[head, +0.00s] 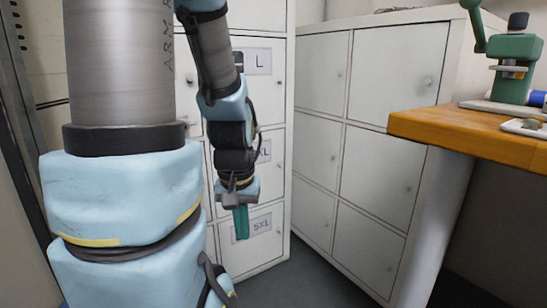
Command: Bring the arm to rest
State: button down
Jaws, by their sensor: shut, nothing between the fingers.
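My arm hangs bent in front of the lockers, with its large upper links filling the left of the head view. My gripper (241,234) points down at the lower end of the arm. Its narrow teal fingers are closed together, and I see nothing held between them. It shows in front of the lower doors of the labelled locker (270,130). I cannot tell from this one view how far it is from the doors.
A plain white locker block (385,75) with several shut doors stands to the right. A wooden worktop (455,133) juts in at the right and bears a green hand press (513,70). Dark floor (290,285) shows clear below.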

notch_tip(320, 180, up, 28)
jog(key=p, duration=2.6)
jog(key=shift+w+r, duration=0.25)
